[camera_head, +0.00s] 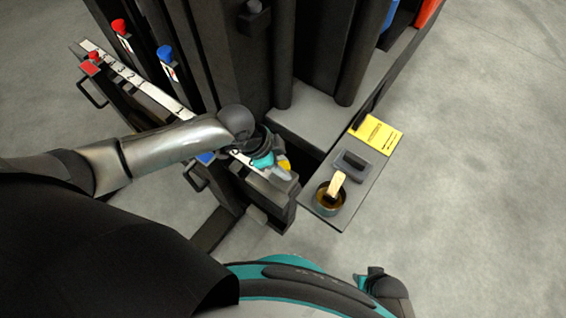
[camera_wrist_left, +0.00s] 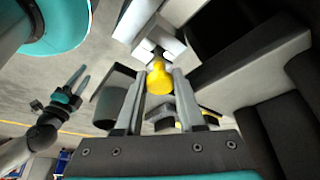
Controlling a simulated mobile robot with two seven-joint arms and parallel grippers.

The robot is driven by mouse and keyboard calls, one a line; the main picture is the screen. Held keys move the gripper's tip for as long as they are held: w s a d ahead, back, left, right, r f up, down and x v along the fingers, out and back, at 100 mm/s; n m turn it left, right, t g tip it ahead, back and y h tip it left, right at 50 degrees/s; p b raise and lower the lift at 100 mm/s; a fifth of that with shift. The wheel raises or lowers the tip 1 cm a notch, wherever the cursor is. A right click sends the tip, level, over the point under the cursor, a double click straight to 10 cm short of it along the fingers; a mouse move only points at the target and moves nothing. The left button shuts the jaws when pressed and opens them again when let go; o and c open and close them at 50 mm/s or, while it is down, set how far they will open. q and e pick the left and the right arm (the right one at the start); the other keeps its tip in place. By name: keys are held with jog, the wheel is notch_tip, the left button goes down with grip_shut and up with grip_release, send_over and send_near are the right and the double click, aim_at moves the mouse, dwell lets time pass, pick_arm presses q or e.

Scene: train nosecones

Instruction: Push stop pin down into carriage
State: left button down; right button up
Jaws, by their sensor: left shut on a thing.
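The yellow-headed stop pin (camera_head: 284,164) shows beside my left gripper (camera_head: 277,171) in the head view, at the right end of the white numbered rail. In the left wrist view the yellow knob (camera_wrist_left: 159,79) sits between the two fingers of my left gripper (camera_wrist_left: 158,88), which is shut on it. A light grey block (camera_wrist_left: 150,30), apparently the carriage, lies just beyond the knob.
A grey side shelf (camera_head: 335,215) holds a round tin with a brush (camera_head: 331,196), a dark handled block (camera_head: 353,165) and a yellow card (camera_head: 376,133). Red and blue knobs stand along the numbered rail (camera_head: 140,82). Dark upright columns rise behind my left gripper.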

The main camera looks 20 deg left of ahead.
pick_arm(q)
jog(key=shift+f+b, duration=0.65)
jog(key=shift+f, duration=0.5)
jog(key=shift+c, duration=2.2)
grip_release()
jog(key=p+v, duration=0.7)
jog(key=v, duration=0.8)
jog(key=shift+r, duration=0.2)
